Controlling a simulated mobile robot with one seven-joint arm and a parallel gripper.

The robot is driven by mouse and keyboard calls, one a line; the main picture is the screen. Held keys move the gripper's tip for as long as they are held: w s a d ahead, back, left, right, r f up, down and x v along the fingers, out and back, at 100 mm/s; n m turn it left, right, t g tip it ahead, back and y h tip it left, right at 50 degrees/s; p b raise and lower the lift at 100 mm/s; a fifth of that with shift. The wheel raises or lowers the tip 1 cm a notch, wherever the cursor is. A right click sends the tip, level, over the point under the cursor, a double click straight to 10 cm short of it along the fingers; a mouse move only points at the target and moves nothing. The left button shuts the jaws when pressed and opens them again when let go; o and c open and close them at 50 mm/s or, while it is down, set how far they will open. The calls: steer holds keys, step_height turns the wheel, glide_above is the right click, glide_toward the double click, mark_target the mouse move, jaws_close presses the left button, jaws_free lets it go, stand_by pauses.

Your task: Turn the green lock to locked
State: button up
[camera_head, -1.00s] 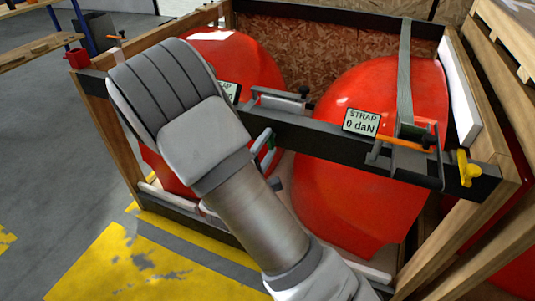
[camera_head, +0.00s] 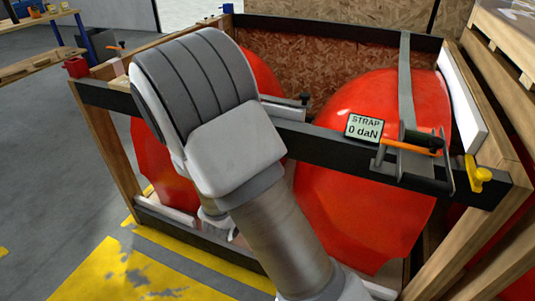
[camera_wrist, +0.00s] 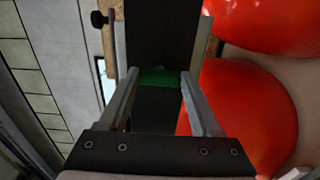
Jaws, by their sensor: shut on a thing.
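The green lock (camera_wrist: 158,77) shows in the wrist view as a short green piece across a dark bar, between my two fingers. My gripper (camera_wrist: 160,82) is shut on it, with one grey finger at each side. How far the lock is turned cannot be told from this view. In the head view my arm covers the lock and my gripper.
A dark crossbar (camera_head: 335,151) runs over two red nosecones (camera_head: 365,205) in a wooden crate. It carries a strap display (camera_head: 364,128) reading 0 daN, an orange-handled ratchet (camera_head: 412,147) and a yellow knob (camera_head: 479,174). Grey floor (camera_head: 60,165) is clear at left.

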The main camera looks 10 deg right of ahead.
steer(key=o, duration=1.4)
steer(key=p+v, duration=0.1)
steer(key=v, duration=1.6)
steer(key=shift+s+a+p, duration=0.1)
steer(key=shift+s+p, duration=0.05)
steer(key=shift+p, duration=0.15)
